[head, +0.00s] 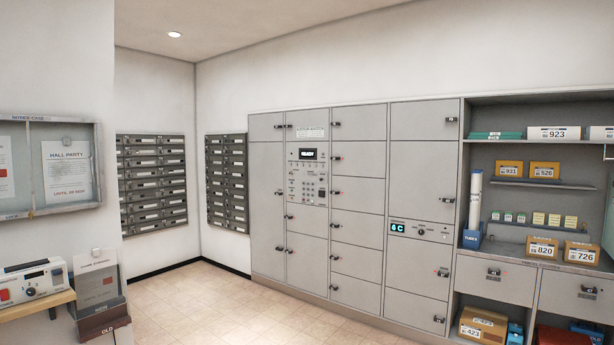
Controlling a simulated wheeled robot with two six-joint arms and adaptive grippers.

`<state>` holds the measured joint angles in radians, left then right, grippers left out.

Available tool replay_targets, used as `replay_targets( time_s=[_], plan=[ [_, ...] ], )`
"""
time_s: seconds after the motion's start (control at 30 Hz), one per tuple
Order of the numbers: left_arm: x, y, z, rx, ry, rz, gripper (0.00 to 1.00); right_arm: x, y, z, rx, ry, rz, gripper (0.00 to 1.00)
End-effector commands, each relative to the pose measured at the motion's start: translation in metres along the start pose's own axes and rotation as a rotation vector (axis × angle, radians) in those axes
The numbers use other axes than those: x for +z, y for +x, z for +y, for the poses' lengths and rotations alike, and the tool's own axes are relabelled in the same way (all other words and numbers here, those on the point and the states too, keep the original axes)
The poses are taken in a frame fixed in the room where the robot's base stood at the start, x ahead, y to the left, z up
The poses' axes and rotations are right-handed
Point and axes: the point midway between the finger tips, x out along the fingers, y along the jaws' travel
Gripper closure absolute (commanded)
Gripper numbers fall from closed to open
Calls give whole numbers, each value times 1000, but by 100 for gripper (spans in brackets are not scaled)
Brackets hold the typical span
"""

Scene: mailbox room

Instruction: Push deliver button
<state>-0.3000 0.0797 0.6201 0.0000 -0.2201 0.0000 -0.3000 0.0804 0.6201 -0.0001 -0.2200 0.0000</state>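A control panel (307,174) is set into the grey locker wall, with a small lit display (308,154) and a keypad below it. A second strip panel (420,231) on the right locker column has a lit cyan display (398,228) and small controls beside it. A white device (32,284) with a red button (4,295) and a dark display sits on the wooden shelf at the lower left. Labels are too small to tell which button is the deliver button. Neither of my grippers is in view.
Grey lockers (267,210) line the back wall. Shelves (545,184) at the right hold boxes and a blue tube holder (472,239). A wooden shelf (40,305) and dark bins (103,318) stand at the lower left. The tiled floor (210,300) is clear.

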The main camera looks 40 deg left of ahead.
Motion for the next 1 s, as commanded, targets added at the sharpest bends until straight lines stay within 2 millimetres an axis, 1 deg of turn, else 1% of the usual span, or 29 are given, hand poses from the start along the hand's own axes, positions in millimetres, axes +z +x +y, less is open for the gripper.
replay_targets(
  time_s=[0.03,0.2,0.27,0.3,1.0],
  plan=[
    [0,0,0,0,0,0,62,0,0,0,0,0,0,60],
    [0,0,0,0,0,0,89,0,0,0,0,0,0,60],
    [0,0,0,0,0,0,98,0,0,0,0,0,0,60],
    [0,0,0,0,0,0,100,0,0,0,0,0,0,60],
    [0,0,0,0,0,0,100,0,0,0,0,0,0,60]
  ],
)
